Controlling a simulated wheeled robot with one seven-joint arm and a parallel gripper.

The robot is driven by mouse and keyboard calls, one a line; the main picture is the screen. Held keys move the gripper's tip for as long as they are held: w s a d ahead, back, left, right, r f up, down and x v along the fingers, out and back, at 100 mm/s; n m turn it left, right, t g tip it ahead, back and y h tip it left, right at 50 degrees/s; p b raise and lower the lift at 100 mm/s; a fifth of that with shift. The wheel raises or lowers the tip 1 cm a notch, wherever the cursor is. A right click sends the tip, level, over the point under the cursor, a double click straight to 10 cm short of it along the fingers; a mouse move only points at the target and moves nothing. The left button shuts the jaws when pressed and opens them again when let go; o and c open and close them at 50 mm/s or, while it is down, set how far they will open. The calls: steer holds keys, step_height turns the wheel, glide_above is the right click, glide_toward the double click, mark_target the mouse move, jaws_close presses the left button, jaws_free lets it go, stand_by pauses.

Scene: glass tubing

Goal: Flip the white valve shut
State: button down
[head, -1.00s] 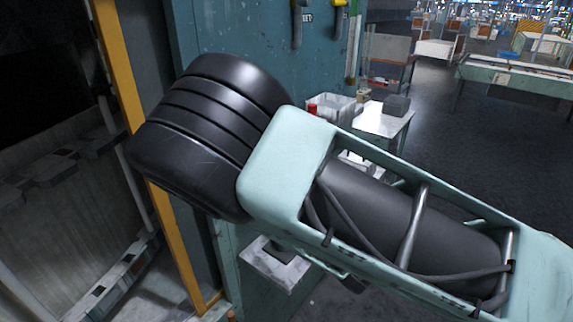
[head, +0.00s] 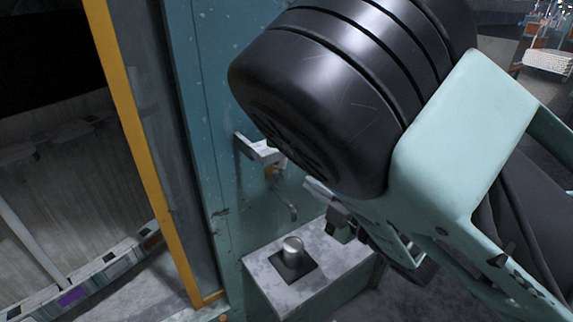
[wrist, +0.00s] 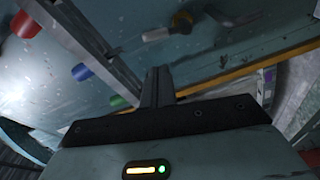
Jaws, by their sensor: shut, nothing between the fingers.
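I cannot make out the lever's position there. My gripper (wrist: 158,72) is shut and empty, its fingers apart from the lever in the picture. In the head view my arm hides part of the wall, and the fingertips are hard to make out.
Red (wrist: 27,25), blue (wrist: 82,72) and green (wrist: 118,101) knobs line a pale rail near my fingers. A metal cup (head: 293,248) stands on a black pad on a pale ledge (head: 340,262) below the spout. A yellow post (head: 140,150) stands left.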

mark_target(281, 164)
steer(key=p+x, duration=0.4)
steer(key=x, duration=0.5)
steer(key=shift+w+r+p, duration=0.1)
steer(key=shift+w+p, duration=0.1)
steer(key=shift+p, duration=0.15)
steer(key=shift+w+a, duration=0.25)
steer(key=shift+a, duration=0.05)
